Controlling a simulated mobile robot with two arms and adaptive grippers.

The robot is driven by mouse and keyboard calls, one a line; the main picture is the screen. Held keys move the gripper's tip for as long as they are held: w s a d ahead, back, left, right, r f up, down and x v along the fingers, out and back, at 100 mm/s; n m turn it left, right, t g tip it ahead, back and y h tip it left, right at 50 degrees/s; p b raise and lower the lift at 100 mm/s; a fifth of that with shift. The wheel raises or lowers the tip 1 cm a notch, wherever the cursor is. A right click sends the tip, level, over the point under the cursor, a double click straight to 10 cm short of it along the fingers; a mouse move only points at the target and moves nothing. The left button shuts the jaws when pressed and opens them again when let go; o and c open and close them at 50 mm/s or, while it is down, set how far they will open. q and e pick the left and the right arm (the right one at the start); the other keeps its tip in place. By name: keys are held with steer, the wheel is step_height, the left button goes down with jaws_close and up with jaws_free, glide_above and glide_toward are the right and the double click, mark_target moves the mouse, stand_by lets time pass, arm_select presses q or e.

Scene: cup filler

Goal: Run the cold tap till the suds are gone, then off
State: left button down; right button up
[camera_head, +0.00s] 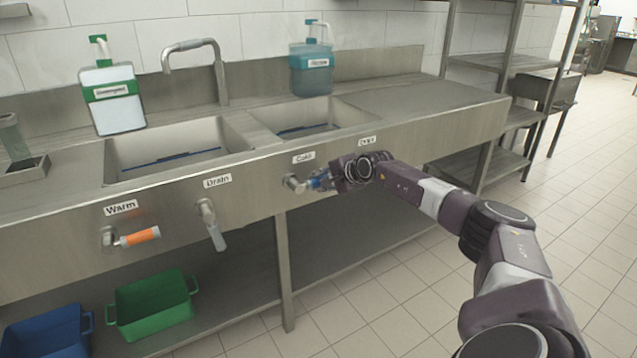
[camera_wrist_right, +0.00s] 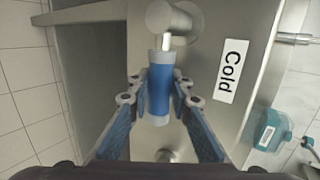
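The cold tap (camera_head: 295,184) has a blue handle (camera_head: 317,181) on the sink's front panel under the "Cold" label (camera_head: 304,157). My right gripper (camera_head: 326,179) is at this handle. In the right wrist view, the blue handle (camera_wrist_right: 160,88) lies between the blue-padded fingers of the right gripper (camera_wrist_right: 160,92), with narrow gaps on both sides, so it looks open around the handle. The spout (camera_head: 193,45) shows no visible stream. The left basin (camera_head: 165,148) has dark blue at its bottom; I cannot make out suds. My left gripper is not in view.
The warm tap (camera_head: 140,237) with an orange handle and the drain lever (camera_head: 212,225) are to the left. Soap bottles (camera_head: 112,98) and (camera_head: 311,68) stand behind the basins. Green (camera_head: 152,308) and blue (camera_head: 48,335) crates sit below. Floor at right is clear.

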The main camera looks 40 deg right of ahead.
steer(key=o, duration=0.4)
steer(key=shift+a, duration=0.1)
steer(key=shift+s+r, duration=0.3)
steer(key=shift+s, duration=0.1)
steer(key=v, duration=1.1)
